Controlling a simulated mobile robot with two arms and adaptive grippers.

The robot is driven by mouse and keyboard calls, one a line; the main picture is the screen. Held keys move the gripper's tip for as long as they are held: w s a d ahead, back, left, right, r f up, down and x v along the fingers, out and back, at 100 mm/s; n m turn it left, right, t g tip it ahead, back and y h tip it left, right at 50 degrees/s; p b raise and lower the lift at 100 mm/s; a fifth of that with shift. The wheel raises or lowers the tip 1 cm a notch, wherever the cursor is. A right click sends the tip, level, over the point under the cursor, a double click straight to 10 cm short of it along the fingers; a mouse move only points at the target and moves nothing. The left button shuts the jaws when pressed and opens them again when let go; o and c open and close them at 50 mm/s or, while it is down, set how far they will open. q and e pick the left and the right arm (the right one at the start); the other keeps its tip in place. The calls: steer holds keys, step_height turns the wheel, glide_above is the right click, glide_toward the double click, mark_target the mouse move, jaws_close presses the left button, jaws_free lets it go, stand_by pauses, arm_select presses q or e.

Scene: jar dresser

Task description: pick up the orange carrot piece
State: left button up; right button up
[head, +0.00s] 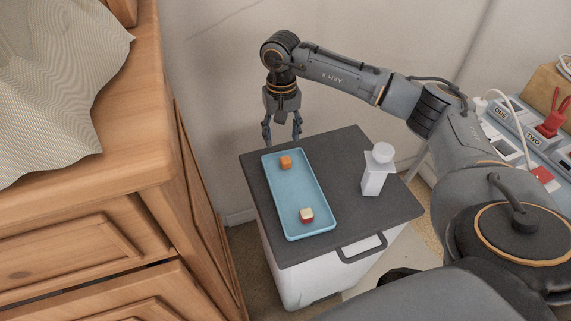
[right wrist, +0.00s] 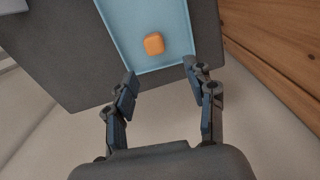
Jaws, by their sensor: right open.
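The orange carrot piece (head: 286,162) is a small cube lying at the far end of a light blue tray (head: 290,195). In the right wrist view the carrot piece (right wrist: 154,44) lies on the tray (right wrist: 118,30), beyond and between the open fingertips. My right gripper (head: 282,138) is open and empty, pointing down just beyond the far edge of the tray. It also shows in the right wrist view (right wrist: 160,75), with a gap between it and the carrot piece. My left gripper is not in view.
A red and white piece (head: 307,215) lies at the tray's near end. A white bottle (head: 377,170) stands to the right on the dark lid (head: 345,145) of a white bin. A wooden dresser (head: 90,210) is close on the left, with a cloth over its top.

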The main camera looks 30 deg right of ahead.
mark_target(285, 157)
step_height(285, 157, down, 2)
steer(key=shift+f, duration=0.25)
steer(key=f, duration=0.2)
steer(key=s+f, duration=0.1)
steer(key=f, duration=0.1)
steer(key=shift+d+f+b, duration=0.15)
steer(key=shift+f+b, duration=0.2)
steer(key=shift+f, duration=0.2)
steer(key=c, duration=0.8)
steer(key=shift+c, duration=1)
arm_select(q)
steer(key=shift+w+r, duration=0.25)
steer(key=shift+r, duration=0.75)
